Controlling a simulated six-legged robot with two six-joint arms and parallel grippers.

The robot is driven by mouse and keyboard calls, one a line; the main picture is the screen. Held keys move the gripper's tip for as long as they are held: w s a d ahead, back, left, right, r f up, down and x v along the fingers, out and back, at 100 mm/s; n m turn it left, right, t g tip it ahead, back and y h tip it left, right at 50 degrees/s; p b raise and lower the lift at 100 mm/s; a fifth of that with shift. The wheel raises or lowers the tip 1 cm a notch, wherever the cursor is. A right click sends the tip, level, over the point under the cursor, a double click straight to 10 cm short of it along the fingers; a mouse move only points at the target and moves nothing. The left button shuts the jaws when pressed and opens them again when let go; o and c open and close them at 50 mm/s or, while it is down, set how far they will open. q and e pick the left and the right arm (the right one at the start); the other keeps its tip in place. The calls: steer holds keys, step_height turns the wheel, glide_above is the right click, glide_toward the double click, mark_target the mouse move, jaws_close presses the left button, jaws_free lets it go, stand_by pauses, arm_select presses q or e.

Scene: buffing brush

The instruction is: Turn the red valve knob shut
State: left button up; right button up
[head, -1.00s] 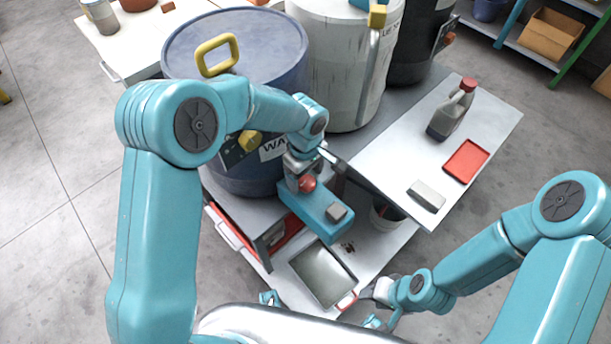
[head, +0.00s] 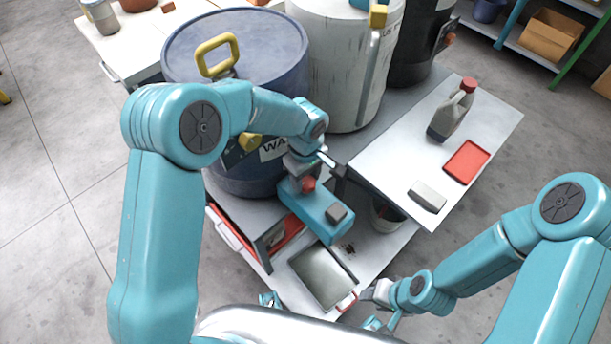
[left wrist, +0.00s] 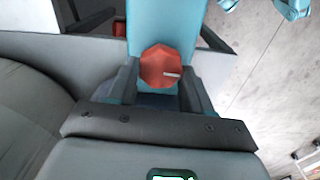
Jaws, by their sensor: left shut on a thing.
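The red valve knob (head: 308,184) sits on a teal box-shaped body (head: 318,214) in front of the blue drum (head: 236,45). In the left wrist view the knob (left wrist: 160,67) is faceted, with a short white mark pointing right. My left gripper (head: 303,181) reaches down over it. In the left wrist view the fingers of my left gripper (left wrist: 160,84) stand on either side of the knob, shut on it. My right arm's end (head: 376,293) is low, near a grey tray, well away from the knob; its fingers are unclear.
The grey tray (head: 322,279) lies below the teal body. A side table (head: 405,165) on the right holds a grey bottle (head: 452,110) with a red cap, a red tray (head: 467,158) and a grey block (head: 427,197). A white drum (head: 330,75) stands behind.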

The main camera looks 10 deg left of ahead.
mark_target(308, 180)
arm_select(q)
steer(key=m, duration=0.3)
steer(key=shift+m+b, duration=0.3)
steer(key=shift+m, duration=0.1)
steer(key=m, duration=0.4)
steer(key=shift+w+d+r+m, duration=0.1)
steer(key=shift+d+m, duration=0.05)
steer(key=shift+m, duration=0.15)
steer(key=m, duration=0.4)
steer(key=shift+m, duration=0.3)
steer(key=shift+d+m+p, duration=0.1)
steer(key=shift+m+p, duration=0.45)
steer(key=shift+m, duration=1.55)
steer(key=o, duration=1)
steer(key=shift+o, duration=0.2)
step_height(308, 180, up, 16)
steer(key=p, duration=0.2)
steer(key=shift+r, duration=0.15)
